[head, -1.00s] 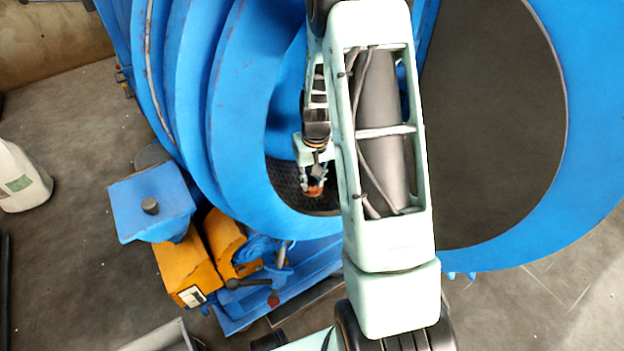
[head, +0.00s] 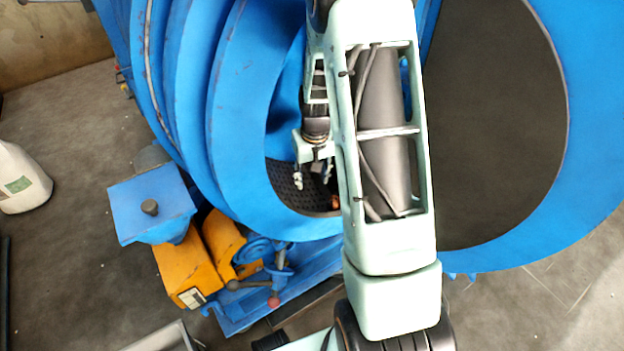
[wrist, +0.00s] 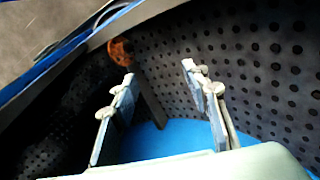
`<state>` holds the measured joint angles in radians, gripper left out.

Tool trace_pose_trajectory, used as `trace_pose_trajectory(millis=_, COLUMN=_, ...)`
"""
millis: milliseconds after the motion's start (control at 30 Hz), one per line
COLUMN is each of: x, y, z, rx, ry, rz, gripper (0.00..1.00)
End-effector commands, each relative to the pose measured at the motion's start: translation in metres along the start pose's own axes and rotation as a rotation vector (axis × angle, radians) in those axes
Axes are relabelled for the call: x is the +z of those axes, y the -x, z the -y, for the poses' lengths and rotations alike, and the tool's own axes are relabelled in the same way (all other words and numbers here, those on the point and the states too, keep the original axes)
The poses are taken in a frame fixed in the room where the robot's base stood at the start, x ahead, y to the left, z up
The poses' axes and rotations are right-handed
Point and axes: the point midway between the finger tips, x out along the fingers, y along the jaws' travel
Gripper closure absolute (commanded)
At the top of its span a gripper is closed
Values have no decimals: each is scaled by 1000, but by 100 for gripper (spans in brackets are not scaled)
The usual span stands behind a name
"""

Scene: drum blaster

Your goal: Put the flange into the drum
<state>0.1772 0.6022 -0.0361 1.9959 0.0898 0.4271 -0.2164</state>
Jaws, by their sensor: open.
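The flange (wrist: 120,50) is a small rusty-orange piece in the wrist view, against the dark perforated lining near the drum's edge. In the head view only a bit of the flange (head: 335,202) shows, low in the drum opening, with my arm covering the rest. The drum (head: 232,130) is large and blue, with a dark dotted lining. My gripper (head: 313,180) is inside the drum's opening, its two fingers spread. In the wrist view my gripper (wrist: 160,72) is open and empty, and the flange is apart from it, beyond the left fingertip.
The blue drum rim stands close around my gripper. Left of it are a blue box (head: 150,205), yellow blocks (head: 188,272) and a lever with a red knob (head: 273,300). A white container (head: 20,180) stands on the floor at far left. A second round dark opening (head: 495,120) is on the right.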

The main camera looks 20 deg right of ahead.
Motion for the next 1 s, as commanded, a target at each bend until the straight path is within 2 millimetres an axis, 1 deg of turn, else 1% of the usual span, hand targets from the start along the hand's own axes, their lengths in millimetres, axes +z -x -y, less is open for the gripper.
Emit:
trace_pose_trajectory(millis=300, x=-1, y=62, z=0, rx=1, ry=0, rz=-6, gripper=57)
trace_pose_trajectory(millis=400, x=-1, y=80, z=-1, rx=2, ry=1, rz=-6, gripper=57)
trace_pose_trajectory(millis=500, x=-1, y=93, z=-1, rx=2, ry=1, rz=-5, gripper=57)
trace_pose_trajectory(millis=600, x=0, y=102, z=0, rx=1, ry=0, rz=-3, gripper=57)
trace_pose_trajectory(millis=700, x=0, y=106, z=0, rx=1, ry=0, rz=-2, gripper=57)
trace_pose_trajectory(millis=1000, x=0, y=107, z=0, rx=1, ry=0, rz=-1, gripper=57)
